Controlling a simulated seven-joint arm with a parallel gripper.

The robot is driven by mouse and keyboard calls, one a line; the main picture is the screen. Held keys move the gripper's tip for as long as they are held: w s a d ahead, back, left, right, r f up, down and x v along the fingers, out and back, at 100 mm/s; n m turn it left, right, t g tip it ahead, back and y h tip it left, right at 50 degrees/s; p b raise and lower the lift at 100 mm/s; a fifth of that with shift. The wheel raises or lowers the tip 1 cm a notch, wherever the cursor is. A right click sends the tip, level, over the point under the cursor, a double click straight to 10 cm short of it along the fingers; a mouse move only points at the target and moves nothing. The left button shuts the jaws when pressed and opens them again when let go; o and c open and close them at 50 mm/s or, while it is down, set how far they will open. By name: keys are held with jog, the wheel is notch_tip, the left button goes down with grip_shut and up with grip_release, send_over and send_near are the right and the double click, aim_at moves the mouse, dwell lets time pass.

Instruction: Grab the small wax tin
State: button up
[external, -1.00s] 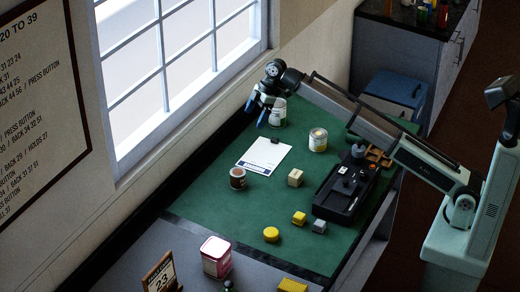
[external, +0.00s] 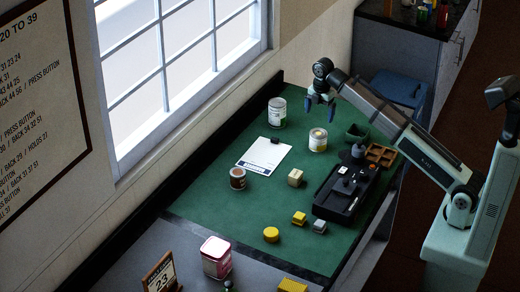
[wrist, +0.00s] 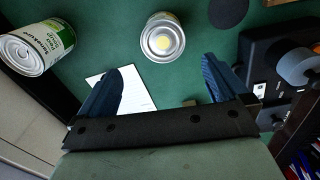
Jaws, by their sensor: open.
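A small brown tin (external: 238,178) and a round yellow piece (external: 271,234) also stand on the mat. My gripper (external: 320,109) is open and empty, in the air above the short tin without touching it. In the wrist view the tin lies beyond the gap between my blue fingers (wrist: 168,68).
A taller white-and-green can (external: 277,112) stands at the back left. Small blocks (external: 299,218) lie nearer.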

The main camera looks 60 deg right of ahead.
aim_at(316, 140)
jog(key=shift+s+f+n, duration=0.15)
jog(key=shift+f+n, duration=0.05)
jog(key=shift+n, duration=0.4)
jog(key=shift+s+f+n, duration=0.1)
jog(key=shift+f+n, duration=0.05)
jog(key=shift+n, duration=0.45)
jog(key=shift+w+f, duration=0.15)
jog(key=shift+f, duration=6.4)
jog(key=c, duration=1.2)
